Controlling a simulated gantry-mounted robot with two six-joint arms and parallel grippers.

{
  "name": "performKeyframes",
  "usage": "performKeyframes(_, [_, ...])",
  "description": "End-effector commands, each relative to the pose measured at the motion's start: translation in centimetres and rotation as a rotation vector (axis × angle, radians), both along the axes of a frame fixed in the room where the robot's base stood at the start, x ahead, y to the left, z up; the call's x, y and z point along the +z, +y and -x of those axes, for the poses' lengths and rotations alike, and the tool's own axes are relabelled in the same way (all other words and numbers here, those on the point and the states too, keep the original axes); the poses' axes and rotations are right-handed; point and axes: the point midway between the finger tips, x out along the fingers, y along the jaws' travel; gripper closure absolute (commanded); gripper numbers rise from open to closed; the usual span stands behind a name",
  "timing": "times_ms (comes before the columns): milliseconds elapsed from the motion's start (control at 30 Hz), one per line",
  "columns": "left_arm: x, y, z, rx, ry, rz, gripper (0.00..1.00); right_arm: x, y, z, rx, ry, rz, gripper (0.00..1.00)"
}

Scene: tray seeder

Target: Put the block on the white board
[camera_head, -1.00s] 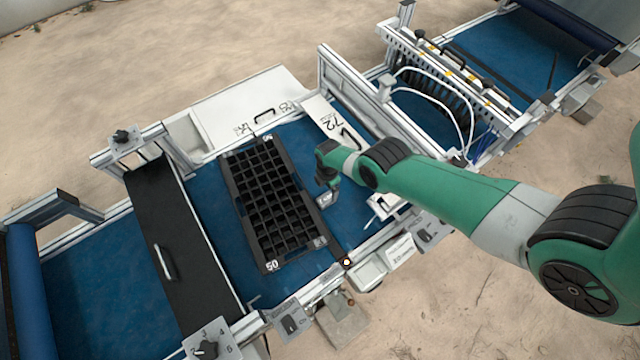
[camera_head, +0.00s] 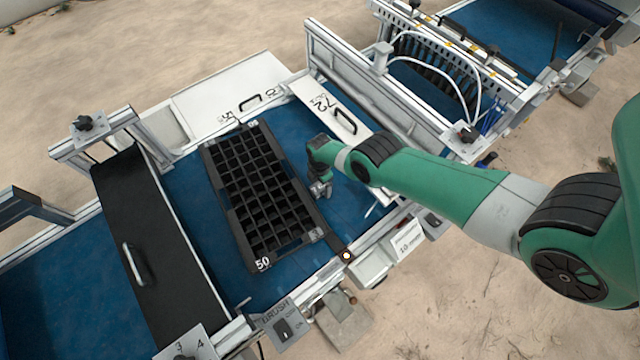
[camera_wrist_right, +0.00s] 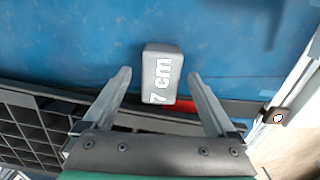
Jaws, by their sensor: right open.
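A grey block marked "7 cm" (camera_wrist_right: 162,74) lies on the blue belt in the right wrist view. My right gripper (camera_wrist_right: 159,74) is open, with one finger on each side of the block in the picture. I see no finger contact with it. In the head view my right gripper (camera_head: 321,191) is low over the belt, just right of the black cell tray, and the block is not clearly distinguishable there. A white board marked "72" (camera_head: 326,100) lies behind the gripper, and another white board (camera_head: 205,98) lies at the back left. My left gripper is out of view.
The black cell tray (camera_head: 262,262) marked "50" lies close left of the gripper. A dark cover with a handle (camera_head: 125,215) spans the belt farther left. A metal frame (camera_head: 350,75) stands behind the right forearm. Blue belt (camera_head: 345,210) is free right of the gripper.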

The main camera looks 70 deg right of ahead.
Motion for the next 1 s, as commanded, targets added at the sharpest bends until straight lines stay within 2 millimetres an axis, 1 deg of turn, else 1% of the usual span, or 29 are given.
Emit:
performKeyframes(33, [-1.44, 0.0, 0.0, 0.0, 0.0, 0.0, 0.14, -1.47, 0.05, 0.02, 0.0, 0.0, 0.0, 0.09])
performKeyframes(100, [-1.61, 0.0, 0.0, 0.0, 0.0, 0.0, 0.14, -1.63, 0.04, 0.0, 0.001, 0.0, 0.0, 0.09])
performKeyframes(300, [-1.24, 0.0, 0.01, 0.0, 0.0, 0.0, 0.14, -1.29, 0.05, 0.0, 0.001, 0.0, 0.0, 0.09])
performKeyframes(367, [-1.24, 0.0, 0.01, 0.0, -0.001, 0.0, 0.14, -1.29, 0.06, 0.0, 0.001, 0.0, 0.0, 0.18])
performKeyframes(400, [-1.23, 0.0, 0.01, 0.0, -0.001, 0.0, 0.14, -1.29, 0.06, 0.0, 0.001, 0.0, 0.0, 0.25])
performKeyframes(767, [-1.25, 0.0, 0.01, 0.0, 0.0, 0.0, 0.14, -1.3, 0.06, 0.01, 0.001, 0.001, -0.001, 0.9])
performKeyframes(800, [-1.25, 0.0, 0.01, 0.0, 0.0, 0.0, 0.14, -1.3, 0.06, 0.01, 0.001, 0.0, 0.0, 0.97])
performKeyframes(833, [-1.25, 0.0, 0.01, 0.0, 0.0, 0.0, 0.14, -1.3, 0.06, 0.01, 0.001, 0.0, 0.0, 1.0])
performKeyframes(1000, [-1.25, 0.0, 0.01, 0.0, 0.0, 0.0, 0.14, -1.28, 0.05, -0.01, 0.001, 0.0, 0.0, 1.0])
